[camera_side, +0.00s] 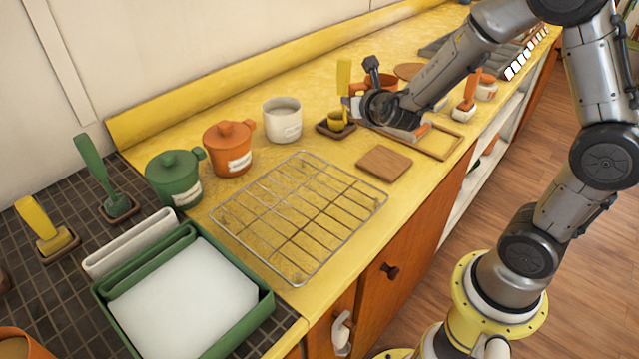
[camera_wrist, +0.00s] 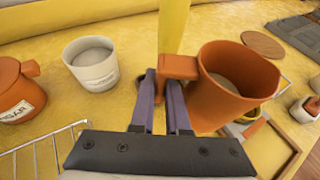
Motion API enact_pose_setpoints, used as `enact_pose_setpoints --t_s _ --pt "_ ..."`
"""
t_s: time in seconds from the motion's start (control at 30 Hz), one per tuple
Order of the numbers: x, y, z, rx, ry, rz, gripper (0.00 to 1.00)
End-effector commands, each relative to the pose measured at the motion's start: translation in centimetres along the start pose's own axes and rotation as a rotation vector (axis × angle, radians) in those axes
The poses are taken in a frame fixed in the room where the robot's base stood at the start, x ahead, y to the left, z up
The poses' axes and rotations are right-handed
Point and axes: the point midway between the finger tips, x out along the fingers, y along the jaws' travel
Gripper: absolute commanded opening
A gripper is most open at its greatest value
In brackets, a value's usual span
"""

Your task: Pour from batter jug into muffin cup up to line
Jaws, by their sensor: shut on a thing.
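An orange jug (camera_wrist: 222,98) with a square handle (camera_wrist: 180,67) is in the wrist view, its open mouth showing a greyish-tan filling. My gripper (camera_wrist: 163,82) is shut on this handle. In the side view my gripper (camera_side: 375,103) hides most of the jug (camera_side: 359,82). I cannot tell whether the jug is off the counter. A white cup (camera_wrist: 91,66) stands upright to the left, apart from the jug, with pale grey-beige inside. It also shows in the side view (camera_side: 282,122). I cannot tell whether it is the muffin cup, and no fill line is readable.
A yellow upright piece (camera_side: 343,80) in a dark holder (camera_side: 335,128) stands between cup and jug. Orange (camera_side: 230,150) and green (camera_side: 175,180) lidded pots, a wire rack (camera_side: 300,210) and a wooden square (camera_side: 384,162) lie nearby. A wooden frame (camera_side: 445,140) is at the right.

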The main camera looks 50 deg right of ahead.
Motion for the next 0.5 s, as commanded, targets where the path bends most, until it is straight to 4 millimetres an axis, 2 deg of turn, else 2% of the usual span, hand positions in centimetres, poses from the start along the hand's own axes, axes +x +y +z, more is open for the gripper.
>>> enact_pose_setpoints --t_s 0.3,0.43,0.5 --pt "-0.1 4.5 -3.3 -0.089 -0.005 0.212 0.0" --pt "-0.4 5.4 -3.7 -0.103 -0.007 0.247 0.0" --pt "-0.7 5.4 -2.8 -0.098 -0.013 0.24 0.0"
